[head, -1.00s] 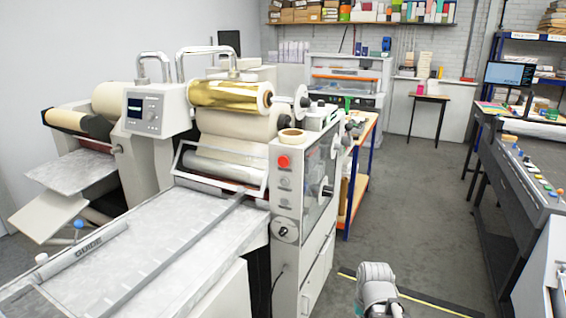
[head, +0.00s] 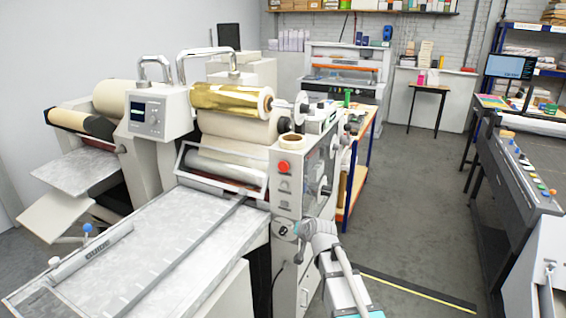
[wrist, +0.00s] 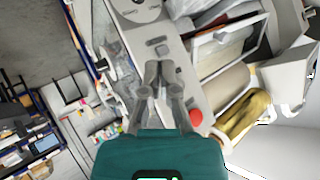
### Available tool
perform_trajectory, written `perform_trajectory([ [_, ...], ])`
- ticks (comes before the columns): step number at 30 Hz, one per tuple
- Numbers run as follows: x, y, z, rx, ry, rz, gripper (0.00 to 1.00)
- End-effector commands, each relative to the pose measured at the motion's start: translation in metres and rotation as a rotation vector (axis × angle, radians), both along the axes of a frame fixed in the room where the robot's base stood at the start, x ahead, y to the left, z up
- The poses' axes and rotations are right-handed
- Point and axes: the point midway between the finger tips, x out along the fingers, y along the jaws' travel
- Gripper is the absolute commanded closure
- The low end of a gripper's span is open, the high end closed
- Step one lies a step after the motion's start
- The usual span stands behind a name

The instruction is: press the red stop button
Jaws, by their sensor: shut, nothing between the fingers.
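The red stop button (head: 284,167) is a round red knob near the top of the pale control panel (head: 284,187) on the laminating machine's front right. In the wrist view the red button (wrist: 196,117) shows just right of my gripper (wrist: 158,70), beside its right finger. My gripper is shut and empty, with its fingertips pointing towards the panel. I see a gap between fingers and button in the picture; the depth to the panel is hard to tell. In the head view my arm's end is below the button, near the lower dial, and the fingertips are not clear.
A gold foil roll (head: 231,99) and cream rolls lie above the machine's flat bed (head: 150,255). A workbench (head: 360,150) stands behind. Floor to the right is clear up to a grey console (head: 520,175).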

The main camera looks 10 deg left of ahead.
Motion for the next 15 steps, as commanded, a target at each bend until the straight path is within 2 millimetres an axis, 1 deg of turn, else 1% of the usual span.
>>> perform_trajectory([
  [1,0.011,0.013,0.016,0.028,-0.033,-0.003,1.0],
  [9,0.05,0.066,0.081,0.193,-0.218,-0.049,1.0],
  [12,0.06,0.08,0.101,0.247,-0.273,-0.069,1.0],
  [15,0.067,0.091,0.117,0.289,-0.315,-0.086,1.0],
])
